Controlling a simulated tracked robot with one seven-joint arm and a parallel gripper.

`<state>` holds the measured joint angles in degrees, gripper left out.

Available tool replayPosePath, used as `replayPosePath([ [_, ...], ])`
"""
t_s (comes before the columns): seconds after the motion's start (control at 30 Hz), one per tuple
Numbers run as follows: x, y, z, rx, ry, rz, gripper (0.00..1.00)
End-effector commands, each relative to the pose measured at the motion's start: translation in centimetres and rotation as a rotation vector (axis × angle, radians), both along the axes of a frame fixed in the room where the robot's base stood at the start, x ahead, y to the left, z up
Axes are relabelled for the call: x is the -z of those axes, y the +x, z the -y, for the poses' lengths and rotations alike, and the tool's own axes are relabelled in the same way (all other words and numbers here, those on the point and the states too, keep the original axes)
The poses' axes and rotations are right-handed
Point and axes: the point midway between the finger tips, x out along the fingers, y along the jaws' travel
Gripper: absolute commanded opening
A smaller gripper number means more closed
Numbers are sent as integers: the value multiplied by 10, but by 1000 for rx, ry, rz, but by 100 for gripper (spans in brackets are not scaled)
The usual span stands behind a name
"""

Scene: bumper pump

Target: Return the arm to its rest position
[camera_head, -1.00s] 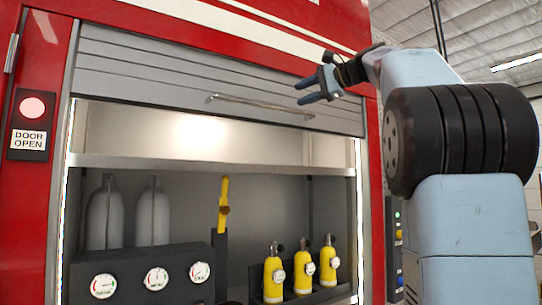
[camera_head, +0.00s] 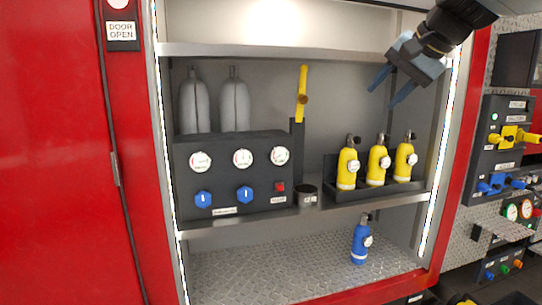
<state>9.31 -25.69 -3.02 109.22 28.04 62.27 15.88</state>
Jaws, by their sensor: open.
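My gripper (camera_head: 388,88) is at the upper right of the head view, in front of the open compartment of the red truck. Its two blue-grey fingers are spread apart and point down and left, with nothing between them. The dark wrist above it is mine. Most of my arm is outside the picture. The fingers appear above the yellow bottles, apart from them.
Yellow bottles (camera_head: 377,165) stand in a black rack on the shelf (camera_head: 250,222). A gauge panel (camera_head: 232,178) and grey cylinders (camera_head: 195,105) are to the left. A blue bottle (camera_head: 360,245) stands on the lower floor. Valve panels (camera_head: 497,150) are at the right.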

Motion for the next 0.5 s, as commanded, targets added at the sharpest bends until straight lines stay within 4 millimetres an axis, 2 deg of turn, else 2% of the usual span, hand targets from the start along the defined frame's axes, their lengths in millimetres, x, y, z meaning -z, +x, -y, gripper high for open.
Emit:
replayPosePath([
  [0.03, 27, -18, -5, -35, -64, -17, 44],
  [0.1, 64, -40, -9, -84, -162, -36, 44],
  [0.3, 161, -100, -10, -248, -430, -80, 44],
  [0.4, 198, -123, -7, -323, -535, -94, 44],
  [0.5, 222, -138, -5, -375, -604, -101, 44],
])
